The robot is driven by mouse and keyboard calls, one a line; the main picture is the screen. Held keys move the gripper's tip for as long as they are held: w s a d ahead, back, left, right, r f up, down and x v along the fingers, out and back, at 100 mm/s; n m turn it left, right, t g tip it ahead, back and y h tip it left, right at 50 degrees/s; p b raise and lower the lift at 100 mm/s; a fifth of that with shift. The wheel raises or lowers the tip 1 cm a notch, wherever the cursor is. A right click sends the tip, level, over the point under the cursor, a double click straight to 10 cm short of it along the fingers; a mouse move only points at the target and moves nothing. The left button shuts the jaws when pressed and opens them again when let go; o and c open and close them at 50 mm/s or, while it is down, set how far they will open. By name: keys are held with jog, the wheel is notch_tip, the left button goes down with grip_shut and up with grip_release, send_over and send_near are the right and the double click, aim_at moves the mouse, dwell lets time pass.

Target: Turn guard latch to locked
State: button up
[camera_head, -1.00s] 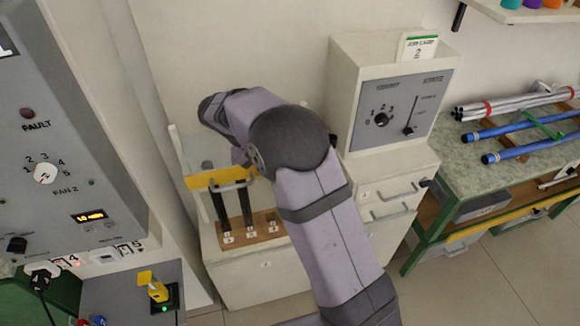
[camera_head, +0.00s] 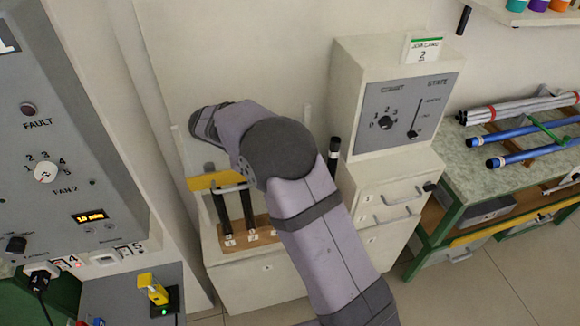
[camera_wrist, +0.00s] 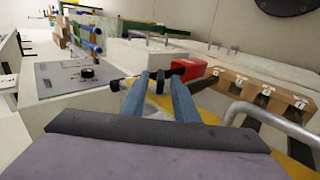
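The yellow guard bar (camera_head: 208,181) with its grey handle (camera_head: 230,188) is at the left of the rack in the head view. The handle (camera_wrist: 272,117) crosses the right of the wrist view. I cannot pick out the guard latch or its position for certain. My gripper (camera_wrist: 158,75) shows two blue-grey fingers, apart, in the wrist view. A small dark part lies at their tips, and I cannot tell whether they grip it. A red block (camera_wrist: 190,68) is just right of the fingertips. My arm hides the gripper in the head view.
Black rods (camera_head: 222,214) stand in the numbered wooden rack (camera_head: 240,240). A cabinet with a grey panel (camera_head: 402,105) and a drawer unit (camera_head: 385,205) stand to its right. Blue rods (camera_head: 510,132) lie on the far-right bench. A control panel (camera_head: 70,150) fills the left side.

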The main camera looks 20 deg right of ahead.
jog(key=b+v, duration=0.2)
jog(key=v, duration=0.5)
dwell(0.5)
jog(key=shift+o, duration=0.6)
jog(key=shift+a+r, duration=0.1)
jog(key=shift+a, duration=0.05)
